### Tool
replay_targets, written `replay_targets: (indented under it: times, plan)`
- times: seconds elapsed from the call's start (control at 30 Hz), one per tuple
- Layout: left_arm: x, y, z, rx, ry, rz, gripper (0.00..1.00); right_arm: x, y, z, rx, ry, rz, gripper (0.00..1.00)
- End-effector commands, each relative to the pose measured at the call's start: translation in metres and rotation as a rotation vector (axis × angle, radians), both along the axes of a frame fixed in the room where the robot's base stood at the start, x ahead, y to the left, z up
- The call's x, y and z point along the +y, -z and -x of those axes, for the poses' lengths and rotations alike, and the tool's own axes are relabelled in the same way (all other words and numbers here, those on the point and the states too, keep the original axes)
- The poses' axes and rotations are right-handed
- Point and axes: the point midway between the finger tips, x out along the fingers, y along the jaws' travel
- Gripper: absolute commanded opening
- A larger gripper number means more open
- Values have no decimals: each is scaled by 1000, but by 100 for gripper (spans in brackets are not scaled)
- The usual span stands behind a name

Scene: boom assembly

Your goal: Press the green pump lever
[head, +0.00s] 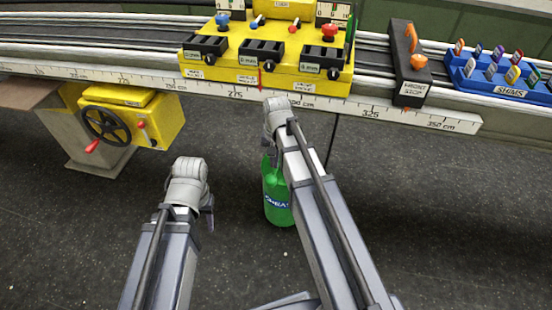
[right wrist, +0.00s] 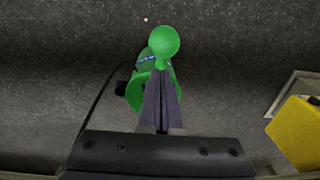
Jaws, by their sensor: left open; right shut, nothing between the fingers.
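The green grease pump (head: 278,200) stands upright below the rail in the head view, with a white-lettered label on its front. Its upper part is partly hidden by my right arm. In the right wrist view, its round green lever knob (right wrist: 163,42) shows just beyond the fingertips, and the pump body (right wrist: 136,92) lies below and behind it. My right gripper (right wrist: 161,78) is shut and empty, its fingertips close to the knob; I cannot tell if they touch. My left gripper (head: 208,215) is open, left of the pump and apart from it, mostly hidden by its wrist.
A yellow block with black trays (head: 265,88) sits on the ruled rail above the pump. A yellow gearbox with a black handwheel (head: 106,125) hangs at the left. A black stop (head: 408,75) and a blue shim rack (head: 500,88) are at the right. The floor around is clear.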

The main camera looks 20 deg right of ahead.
Motion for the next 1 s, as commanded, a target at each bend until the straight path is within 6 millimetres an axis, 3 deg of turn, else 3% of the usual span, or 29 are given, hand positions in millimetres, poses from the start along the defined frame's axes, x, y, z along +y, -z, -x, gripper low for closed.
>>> replay_targets:
  times: [0.1, 0.67, 1.0]
  plan:
    - [0, 14, 0, 0, 0, 0, 50, 6, 14, 8, 0, -1, 0, 0]
    - [0, 21, 0, 0, 0, 0, 50, 9, 21, 13, -10, -1, 6, 0]
    - [0, 71, 0, 0, 0, 0, 50, 18, 70, 28, -91, -2, 56, 0]
